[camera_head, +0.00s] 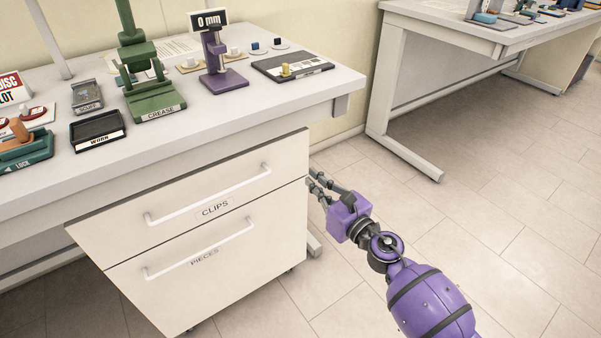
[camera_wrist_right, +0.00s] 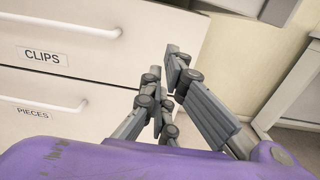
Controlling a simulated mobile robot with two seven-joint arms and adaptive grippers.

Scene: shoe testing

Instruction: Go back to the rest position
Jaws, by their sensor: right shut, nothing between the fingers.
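My right gripper (camera_head: 316,184) is beside the right end of the drawer cabinet in the head view, below the tabletop. In the right wrist view its grey fingers (camera_wrist_right: 176,62) are drawn together with nothing between them. The gripper is empty and appears in front of the cabinet's right edge. My left gripper is in neither view.
The cabinet has a CLIPS drawer (camera_head: 240,190) and a PIECES drawer (camera_head: 225,270), both with bar handles. The table (camera_head: 300,98) above holds a green press (camera_head: 145,75), a purple gauge (camera_head: 217,65) and a black WORK tray (camera_head: 97,131). Open floor (camera_head: 500,220) lies to the right.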

